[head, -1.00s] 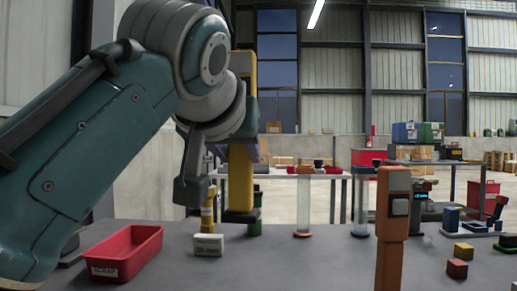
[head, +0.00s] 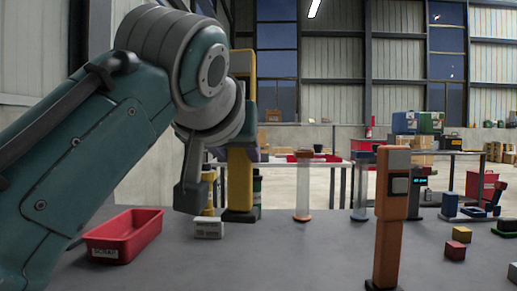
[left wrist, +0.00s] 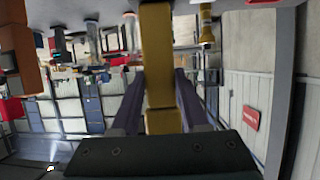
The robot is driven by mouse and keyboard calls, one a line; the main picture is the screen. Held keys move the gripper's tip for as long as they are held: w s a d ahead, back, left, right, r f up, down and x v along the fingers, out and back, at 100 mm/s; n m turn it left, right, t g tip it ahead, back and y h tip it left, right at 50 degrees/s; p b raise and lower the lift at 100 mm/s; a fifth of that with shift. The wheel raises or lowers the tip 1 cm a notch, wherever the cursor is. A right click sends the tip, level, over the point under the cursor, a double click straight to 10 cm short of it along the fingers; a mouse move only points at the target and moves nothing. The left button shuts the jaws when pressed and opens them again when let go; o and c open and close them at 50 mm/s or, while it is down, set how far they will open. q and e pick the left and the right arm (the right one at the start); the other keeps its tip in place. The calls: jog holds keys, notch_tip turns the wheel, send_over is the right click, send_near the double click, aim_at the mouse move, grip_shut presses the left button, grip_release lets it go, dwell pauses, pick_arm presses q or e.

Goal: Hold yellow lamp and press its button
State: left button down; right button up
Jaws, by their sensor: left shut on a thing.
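The yellow lamp (head: 240,185) is a tall yellow post on a dark base, standing upright on the grey table. My left gripper (head: 244,153) is at its upper part, mostly hidden behind my arm. In the left wrist view, which looks upside down, the two purple fingers of my left gripper (left wrist: 160,103) lie on either side of the yellow lamp (left wrist: 158,55) and are shut on it. The lamp's button does not show in either view. My right gripper is not in view.
A red tray (head: 125,236) and a small white box (head: 208,229) stand near the lamp. An orange post (head: 390,225) with a grey button stands at front right. Small blocks, such as a red cube (head: 455,251), lie farther right. The front middle table is clear.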

pick_arm(q)
notch_tip(320, 180, down, 14)
jog(key=b, duration=0.7)
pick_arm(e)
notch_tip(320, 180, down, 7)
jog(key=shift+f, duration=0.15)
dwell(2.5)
pick_arm(q)
jog(key=shift+f, duration=0.15)
dwell(0.3)
jog(key=c, duration=0.9)
grip_release()
grip_shut()
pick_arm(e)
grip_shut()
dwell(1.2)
